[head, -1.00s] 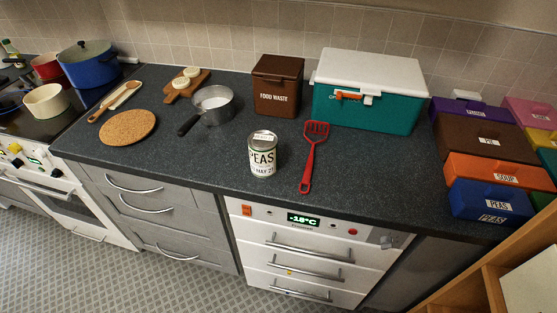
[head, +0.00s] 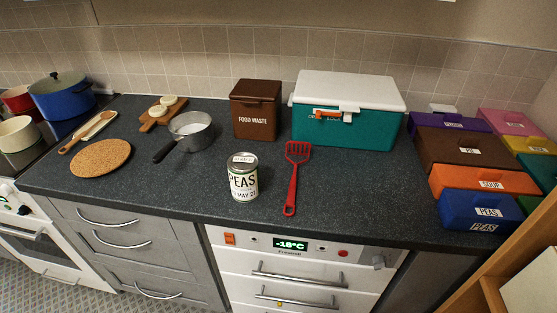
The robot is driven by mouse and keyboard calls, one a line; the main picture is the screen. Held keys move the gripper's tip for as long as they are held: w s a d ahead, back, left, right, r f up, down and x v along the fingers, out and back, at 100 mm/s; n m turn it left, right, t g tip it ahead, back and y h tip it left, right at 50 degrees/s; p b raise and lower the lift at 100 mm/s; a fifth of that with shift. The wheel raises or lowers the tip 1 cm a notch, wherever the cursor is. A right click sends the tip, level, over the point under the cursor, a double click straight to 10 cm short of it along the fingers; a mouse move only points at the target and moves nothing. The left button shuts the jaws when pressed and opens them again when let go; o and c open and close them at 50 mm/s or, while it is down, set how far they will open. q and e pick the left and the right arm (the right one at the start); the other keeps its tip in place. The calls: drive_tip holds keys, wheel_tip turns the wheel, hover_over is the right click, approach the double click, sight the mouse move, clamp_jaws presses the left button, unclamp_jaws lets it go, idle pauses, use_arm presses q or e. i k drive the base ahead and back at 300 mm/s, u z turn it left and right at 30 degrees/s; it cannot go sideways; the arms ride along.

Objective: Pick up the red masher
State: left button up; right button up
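The red masher (head: 293,177) lies flat on the dark countertop (head: 350,190). Its slotted head points to the back and its handle points to the front edge. It is just right of the PEAS can (head: 243,177) and in front of the teal cool box (head: 345,118), apart from both. Neither of my grippers is in view.
A brown food waste bin (head: 256,110) stands behind the can. A saucepan (head: 190,131), a cork mat (head: 101,158) and a cutting board (head: 163,113) are to the left. Stacked coloured boxes (head: 484,179) fill the right end. Counter right of the masher is clear.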

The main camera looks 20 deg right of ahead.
sight(290, 201)
drive_tip(key=u, duration=1.9)
drive_tip(key=i, duration=1.35)
drive_tip(key=z, duration=3.1)
